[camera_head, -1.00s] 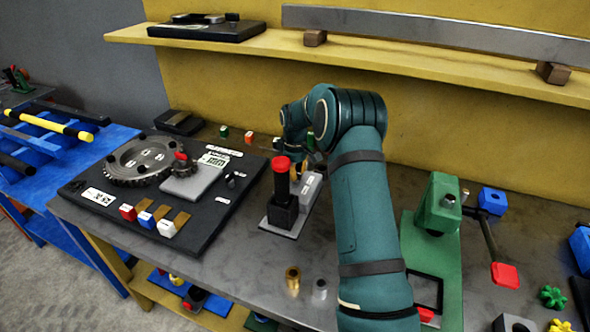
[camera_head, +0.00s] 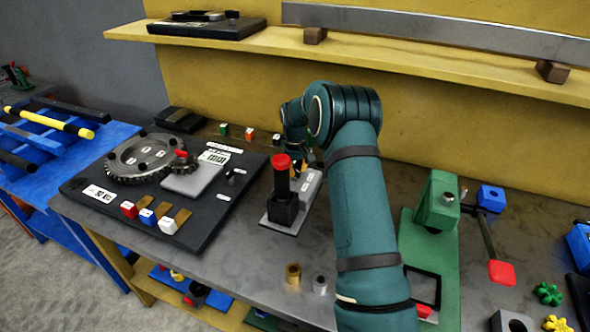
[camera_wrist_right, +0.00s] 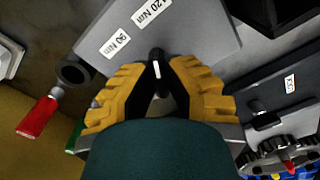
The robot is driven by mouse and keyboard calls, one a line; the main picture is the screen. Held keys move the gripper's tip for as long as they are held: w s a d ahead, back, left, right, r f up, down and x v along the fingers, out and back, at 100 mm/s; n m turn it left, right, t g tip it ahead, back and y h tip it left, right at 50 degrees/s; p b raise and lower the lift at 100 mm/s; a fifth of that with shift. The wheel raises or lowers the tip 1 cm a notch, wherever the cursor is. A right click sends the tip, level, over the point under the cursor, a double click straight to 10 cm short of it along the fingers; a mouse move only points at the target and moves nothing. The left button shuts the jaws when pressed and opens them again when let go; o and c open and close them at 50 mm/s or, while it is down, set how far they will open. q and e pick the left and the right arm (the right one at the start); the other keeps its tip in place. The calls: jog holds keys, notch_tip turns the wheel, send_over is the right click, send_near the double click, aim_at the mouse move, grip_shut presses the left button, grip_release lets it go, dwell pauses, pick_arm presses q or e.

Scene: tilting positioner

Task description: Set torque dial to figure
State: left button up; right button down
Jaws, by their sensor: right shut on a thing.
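The torque dial shows in the right wrist view as a small black knob (camera_wrist_right: 157,66) with a white pointer line, on a grey sloped housing (camera_wrist_right: 205,35). Labels reading 90 Nm and 120 Nm lie above it in that view. The pointer runs nearly straight up the picture; I cannot tell which figure it marks. My right gripper (camera_wrist_right: 157,85) has its yellow fingers shut on the knob. In the head view the grey housing (camera_head: 312,187) stands beside a black post with a red cap (camera_head: 282,163), and my right arm partly hides the gripper and dial. My left gripper is not in view.
A black board (camera_head: 215,215) with gears and coloured blocks lies left of the dial unit. A brass bushing (camera_head: 292,274) and a steel bushing (camera_head: 320,284) stand in front. A green press (camera_head: 437,205) stands right of my arm. A yellow shelf (camera_head: 380,53) runs behind.

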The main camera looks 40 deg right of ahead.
aim_at(295, 169)
jog(key=c, duration=1)
grip_release()
jog(key=shift+f, duration=0.1)
notch_tip(295, 169, up, 12)
